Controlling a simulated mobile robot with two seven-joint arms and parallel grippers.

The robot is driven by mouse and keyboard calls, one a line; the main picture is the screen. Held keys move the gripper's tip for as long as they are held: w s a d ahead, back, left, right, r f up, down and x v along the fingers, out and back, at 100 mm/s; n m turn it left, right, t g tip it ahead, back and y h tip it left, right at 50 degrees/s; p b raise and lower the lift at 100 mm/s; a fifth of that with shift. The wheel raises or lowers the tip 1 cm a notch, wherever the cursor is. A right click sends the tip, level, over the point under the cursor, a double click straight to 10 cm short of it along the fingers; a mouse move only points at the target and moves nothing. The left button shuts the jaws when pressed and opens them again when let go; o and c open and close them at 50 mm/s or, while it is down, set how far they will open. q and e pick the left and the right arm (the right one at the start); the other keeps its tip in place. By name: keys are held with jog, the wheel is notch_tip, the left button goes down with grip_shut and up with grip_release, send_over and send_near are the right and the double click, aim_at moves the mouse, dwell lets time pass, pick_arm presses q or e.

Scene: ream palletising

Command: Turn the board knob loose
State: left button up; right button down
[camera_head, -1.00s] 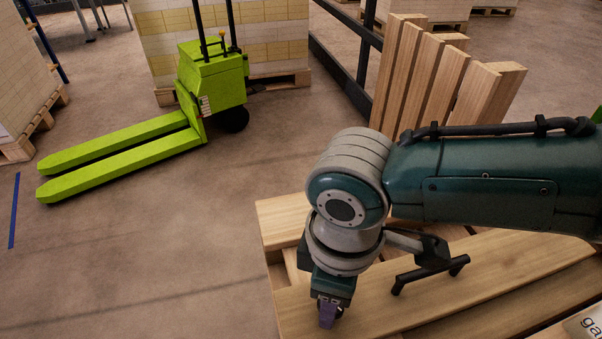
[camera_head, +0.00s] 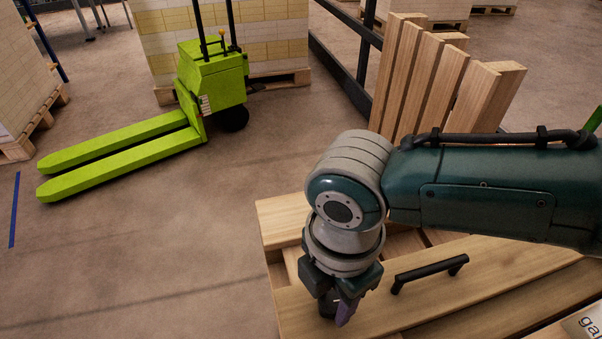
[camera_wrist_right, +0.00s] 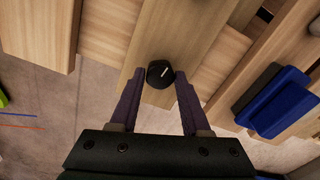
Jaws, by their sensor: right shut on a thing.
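The board knob (camera_wrist_right: 159,75) is a small black round knob with a white mark, on a light wooden board (camera_wrist_right: 158,42) in the right wrist view. My right gripper (camera_wrist_right: 160,84) has its two purple fingers on either side of the knob, shut on it. In the head view this gripper (camera_head: 336,312) points down at the near left end of the board (camera_head: 418,302), and its fingers mostly hide the knob. A black bar handle (camera_head: 430,272) stands on the board to the right of the gripper. My left gripper is not in view.
Upright wooden planks (camera_head: 432,85) stand behind my right arm. A green pallet truck (camera_head: 125,150) stands on the floor at left, before a stacked pallet load (camera_head: 275,35). A blue block (camera_wrist_right: 282,108) lies right of the knob in the wrist view.

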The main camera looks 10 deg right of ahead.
aim_at(330, 302)
jog(key=shift+n, duration=0.8)
jog(key=shift+a, duration=0.1)
jog(key=shift+c, duration=1.8)
grip_release()
jog(key=shift+r, duration=0.1)
notch_tip(330, 302, up, 10)
jog(key=p, duration=0.3)
jog(key=shift+p, duration=0.35)
